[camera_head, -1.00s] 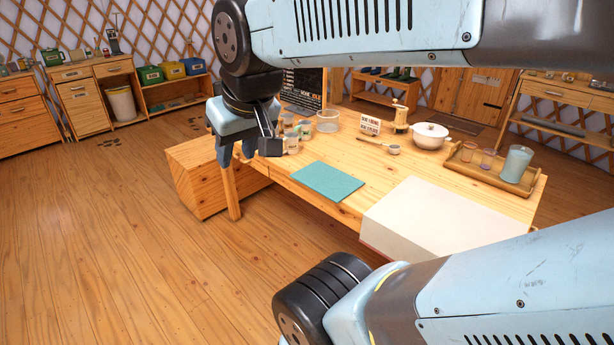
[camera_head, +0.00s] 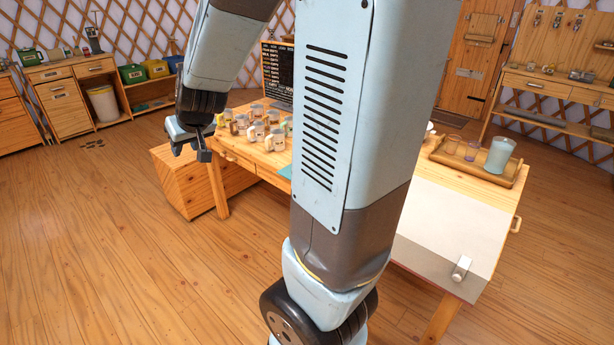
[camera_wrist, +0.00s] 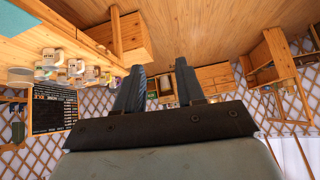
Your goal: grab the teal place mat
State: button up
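The teal place mat (camera_head: 285,171) lies on the wooden table (camera_head: 262,160). In the head view my arm hides nearly all of it and only a thin teal sliver shows left of the arm. In the wrist view a small teal patch (camera_wrist: 57,4) shows at the top edge. My gripper (camera_head: 190,153) hangs in the air off the table's left end, left of the mat and apart from it. The wrist view shows its two fingers (camera_wrist: 158,80) spread with nothing between them.
Several labelled jars (camera_head: 252,126) stand on the table left of my arm. A tray (camera_head: 475,162) with a pale blue pitcher (camera_head: 499,155) is at the right. A white surface (camera_head: 450,220) covers the near right part.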

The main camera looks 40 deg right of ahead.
jog(key=w+d+f+h, duration=0.2)
jog(key=w+d+f, duration=0.15)
jog(key=f, duration=0.25)
jog(key=w+d+f+m+h, duration=0.1)
jog(key=w+d+f+h, duration=0.2)
jog(key=f, duration=0.4)
jog(key=w+d+f+h, duration=0.1)
jog(key=w+d+f, duration=0.3)
jog(key=d+f, duration=0.15)
jog(key=s+d+f+n+g+h, duration=0.1)
jog(key=s+d+f+n+h, duration=0.2)
jog(key=s+d+f+h, duration=0.4)
jog(key=s+d+f+n+g+h, duration=0.1)
jog(key=s+d+f+n+h, duration=0.1)
jog(key=s+d+f+h, duration=0.5)
jog(key=w+d+f+y, duration=0.2)
jog(key=w+d, duration=0.6)
jog(key=d, duration=0.3)
jog(key=shift+d+y, duration=0.3)
jog(key=shift+d, duration=0.1)
jog(key=shift+c, duration=0.4)
grip_shut()
